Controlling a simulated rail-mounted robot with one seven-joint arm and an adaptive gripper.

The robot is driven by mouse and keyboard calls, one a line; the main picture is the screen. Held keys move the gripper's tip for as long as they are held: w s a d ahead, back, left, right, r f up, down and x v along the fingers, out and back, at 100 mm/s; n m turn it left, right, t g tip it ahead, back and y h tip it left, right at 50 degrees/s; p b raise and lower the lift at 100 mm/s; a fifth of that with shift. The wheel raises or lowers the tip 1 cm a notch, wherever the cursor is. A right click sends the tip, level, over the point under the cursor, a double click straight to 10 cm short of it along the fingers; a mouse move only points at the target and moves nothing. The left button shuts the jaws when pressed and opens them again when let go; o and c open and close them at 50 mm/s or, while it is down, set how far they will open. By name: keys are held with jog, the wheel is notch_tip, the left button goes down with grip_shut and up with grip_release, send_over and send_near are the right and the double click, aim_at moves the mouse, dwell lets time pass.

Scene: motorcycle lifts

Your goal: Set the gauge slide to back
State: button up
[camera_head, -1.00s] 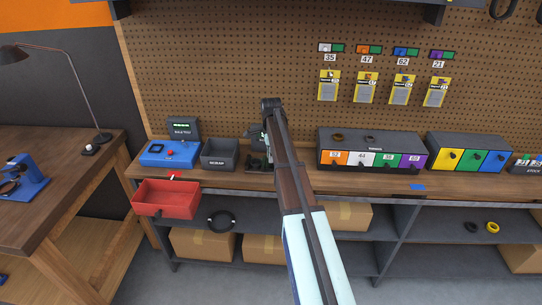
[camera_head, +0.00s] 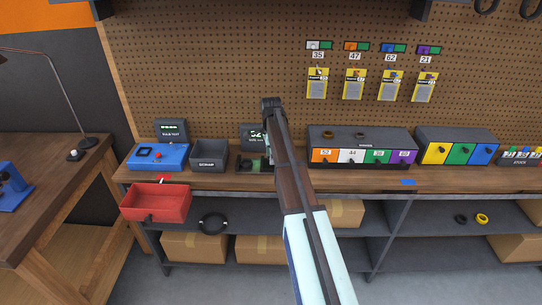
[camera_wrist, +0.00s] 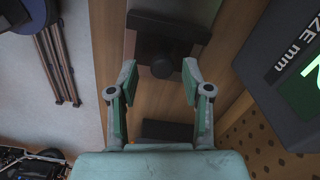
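The gauge's display box (camera_head: 253,137) stands on the bench, left of my arm in the head view, with green digits on it. The gauge base (camera_head: 250,164) is in front of it, partly hidden by my arm. In the wrist view the display (camera_wrist: 290,70) is at the right, marked "SIZE mm". My gripper (camera_wrist: 158,72) is open. Its two fingers are on either side of the knob's line, with no clear contact. The head view does not show the fingers clearly.
A grey scrap bin (camera_head: 208,155), a blue tester (camera_head: 158,156) and a red tray (camera_head: 156,202) are to the left. A drawer unit (camera_head: 362,146) stands to the right of my arm. The pegboard (camera_head: 200,80) rises behind the bench.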

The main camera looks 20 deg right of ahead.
notch_tip(320, 180, up, 12)
dwell(0.6)
